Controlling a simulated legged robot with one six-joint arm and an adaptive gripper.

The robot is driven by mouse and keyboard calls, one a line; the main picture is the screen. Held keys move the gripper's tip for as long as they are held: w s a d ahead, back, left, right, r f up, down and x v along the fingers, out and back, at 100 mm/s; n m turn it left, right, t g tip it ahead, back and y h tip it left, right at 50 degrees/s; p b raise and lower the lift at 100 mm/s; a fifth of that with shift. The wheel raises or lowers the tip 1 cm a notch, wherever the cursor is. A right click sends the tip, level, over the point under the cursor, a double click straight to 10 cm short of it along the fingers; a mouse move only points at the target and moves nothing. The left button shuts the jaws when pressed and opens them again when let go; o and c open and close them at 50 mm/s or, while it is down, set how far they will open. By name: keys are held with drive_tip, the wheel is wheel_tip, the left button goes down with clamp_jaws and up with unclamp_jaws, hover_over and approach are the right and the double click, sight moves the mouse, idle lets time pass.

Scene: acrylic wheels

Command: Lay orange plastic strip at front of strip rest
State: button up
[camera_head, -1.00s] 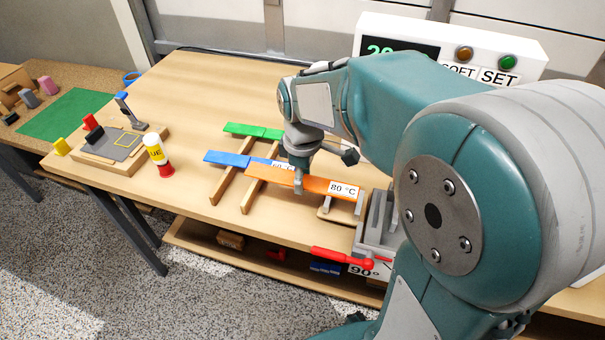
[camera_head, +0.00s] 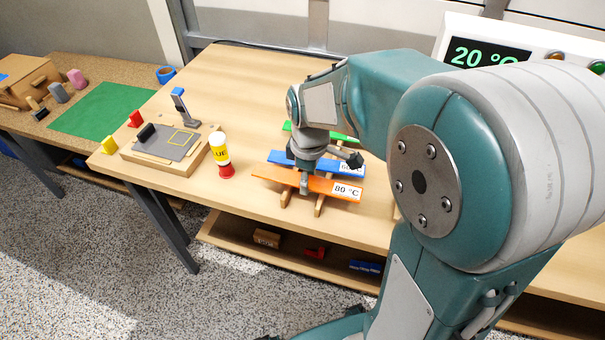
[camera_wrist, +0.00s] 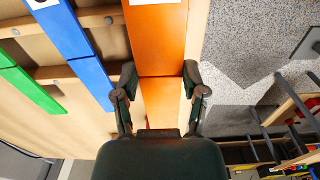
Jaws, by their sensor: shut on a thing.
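The orange plastic strip (camera_head: 325,186), with an "80 °C" label, is at the front of the strip rest, over its two wooden rails (camera_head: 319,207). It lies roughly parallel to the blue strip (camera_head: 279,157) behind it. My gripper (camera_head: 304,184) points down and is shut on the orange strip. In the wrist view, my gripper's fingers (camera_wrist: 160,74) are on both long sides of the orange strip (camera_wrist: 157,38), with the blue strip (camera_wrist: 66,32) to the left, apart from it. I cannot tell whether the orange strip touches the rails.
A green strip (camera_head: 340,136) lies at the back of the rest, partly hidden by my arm. A yellow glue bottle (camera_head: 219,150) with a red cap and a wooden fixture (camera_head: 175,175) stand to the left. The table's front edge is close to the rest.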

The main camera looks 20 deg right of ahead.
drive_tip(key=shift+f, duration=0.8)
drive_tip(key=shift+a+f, duration=0.9)
drive_tip(key=shift+f, duration=0.2)
drive_tip(key=shift+d+f, duration=0.1)
drive_tip(key=shift+d, duration=0.55)
drive_tip(key=shift+a, duration=0.1)
drive_tip(key=shift+a+f, duration=0.2)
drive_tip(key=shift+a, duration=0.1)
drive_tip(key=o, duration=1.3)
drive_tip(key=shift+d, duration=0.25)
